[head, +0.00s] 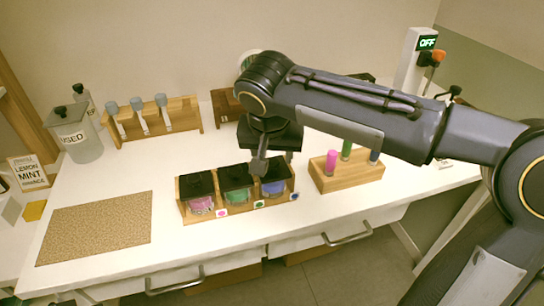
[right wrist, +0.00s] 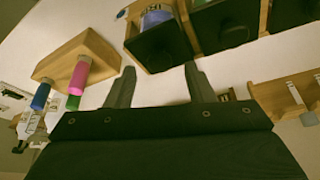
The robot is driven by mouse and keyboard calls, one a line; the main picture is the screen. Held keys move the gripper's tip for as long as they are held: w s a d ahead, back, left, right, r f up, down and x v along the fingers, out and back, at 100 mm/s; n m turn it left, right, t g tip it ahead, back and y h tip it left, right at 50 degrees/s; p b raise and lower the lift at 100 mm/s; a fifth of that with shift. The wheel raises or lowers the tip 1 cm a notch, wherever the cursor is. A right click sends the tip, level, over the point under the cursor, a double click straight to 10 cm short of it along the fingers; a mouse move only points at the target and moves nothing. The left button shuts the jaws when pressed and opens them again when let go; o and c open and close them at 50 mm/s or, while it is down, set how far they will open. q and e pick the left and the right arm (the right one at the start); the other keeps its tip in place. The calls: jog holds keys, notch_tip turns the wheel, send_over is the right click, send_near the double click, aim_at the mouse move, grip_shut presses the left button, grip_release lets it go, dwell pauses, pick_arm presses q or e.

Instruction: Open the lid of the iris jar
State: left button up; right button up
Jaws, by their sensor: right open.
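The iris jar (head: 272,188) has bluish-purple contents and a black lid (head: 270,172). It sits at the right end of a wooden holder (head: 208,216) with a pink jar (head: 202,204) and a green jar (head: 238,196). All three black lids look closed. My right gripper (head: 259,165) reaches down from above and partly covers the iris jar's lid. In the right wrist view its two fingers (right wrist: 160,85) are apart with nothing between them. The iris jar's lid (right wrist: 160,47) shows beyond the fingertips, and its purple side (right wrist: 155,18) is above. My left gripper is out of view.
A wooden block (head: 346,180) with coloured tubes stands right of the jars. A rack of grey-topped droppers (head: 155,128) and a used-bottle jar (head: 75,137) stand at the back left. A brown mat (head: 97,228) lies bare at the front left.

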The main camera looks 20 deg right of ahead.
jog(key=shift+x, duration=0.85)
grip_shut()
